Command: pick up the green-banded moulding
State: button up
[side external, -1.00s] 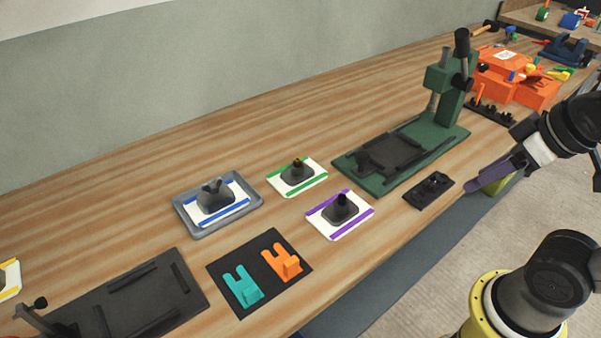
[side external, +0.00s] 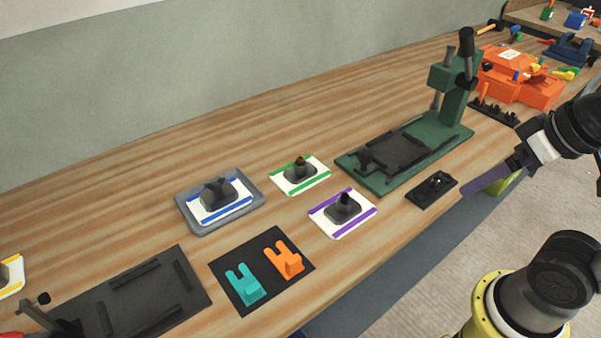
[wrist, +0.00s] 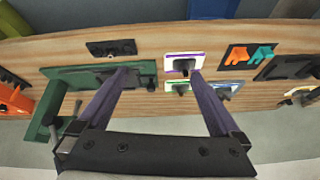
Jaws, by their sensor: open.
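The green-banded moulding (side external: 299,174) is a dark grey block with a brownish knob on a white plate with green bands along two edges. It lies flat on the wooden bench, in the middle of the side view. In the wrist view it is small, just beyond the purple-banded moulding (wrist: 183,60), and partly hard to make out (wrist: 175,87). My gripper (side external: 466,192) is at the right of the side view, over the bench's front edge and well apart from the moulding. In the wrist view its two purple fingers (wrist: 158,74) stand wide apart with nothing held between them.
A blue-banded moulding in a grey tray (side external: 252,207) stands left of it. A green press (side external: 368,184) stands to the right, with a small black fixture (side external: 432,190) in front. A black mat (side external: 262,262) holds teal and orange parts. Bare bench lies behind the mouldings.

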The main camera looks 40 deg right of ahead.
jog(key=w+a+r+m, duration=0.1)
jog(key=w+r+m, duration=1)
jog(key=w+r, duration=0.3)
jog(key=m+g, duration=0.5)
send_over(300, 158)
notch_tip(300, 158, down, 18)
notch_tip(300, 158, down, 10)
jog(key=shift+w+d+r, duration=0.1)
jog(key=shift+w+r, duration=0.05)
jog(key=shift+r, duration=0.05)
jog(key=shift+f, duration=3.25)
jog(key=shift+c, duration=0.2)
